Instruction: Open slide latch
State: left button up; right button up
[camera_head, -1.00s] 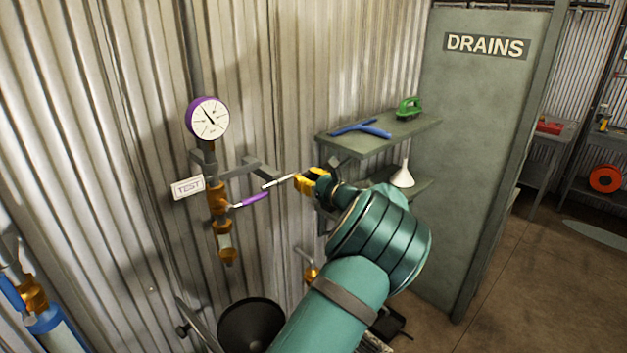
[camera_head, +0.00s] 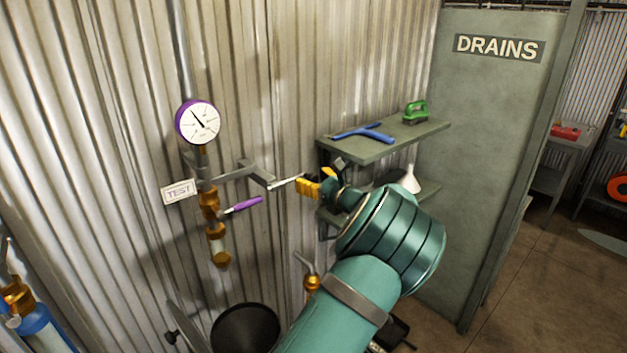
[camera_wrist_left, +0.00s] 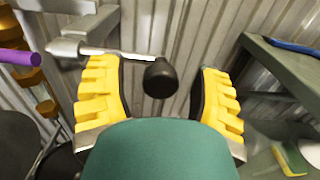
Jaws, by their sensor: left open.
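The slide latch shows as a bare metal rod (camera_head: 286,183) at the end of a grey bracket (camera_head: 232,172) on the corrugated wall. In the left wrist view the rod (camera_wrist_left: 110,52) ends in a round black knob (camera_wrist_left: 160,78). My left gripper (camera_head: 308,187) has yellow finger pads and is at the rod's right end. In the left wrist view its fingers (camera_wrist_left: 160,92) stand apart, one on each side of the knob, with gaps visible. The knob is hidden by the gripper in the head view. My right gripper is not in view.
A purple-handled valve (camera_head: 243,205) sits left of the gripper, below a round gauge (camera_head: 198,122) and beside a TEST sign (camera_head: 179,192). A grey shelf (camera_head: 400,143) with a blue tool (camera_head: 365,133) is close on the right.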

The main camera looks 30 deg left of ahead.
pick_arm(q)
jog(key=v, duration=1.2)
dwell(0.4)
jog(key=s+f+n+g+h+b, duration=0.1)
jog(key=s+f+n+g+h, duration=0.3)
jog(key=f, duration=0.7)
jog(key=s+f+h+b, duration=0.25)
jog(key=s+f, duration=0.25)
jog(key=f, duration=0.6)
jog(key=s+f+n+g+h, duration=0.2)
jog(key=s+f+h, duration=0.25)
jog(key=f, duration=0.65)
jog(key=s+d+f+n+t+h+b, duration=0.1)
jog(key=s+d+f+n+h+b, duration=0.2)
jog(key=s+d+f+n+h, duration=0.2)
jog(key=s+d+f+n+t+h+b, duration=0.1)
jog(key=s+d+f+n+h+b, duration=0.2)
jog(key=s+d+f+n, duration=0.4)
jog(key=s+d+n+h, duration=0.1)
jog(key=s+d+n, duration=0.2)
jog(key=d+n, duration=0.2)
jog(key=shift+n+h, duration=0.4)
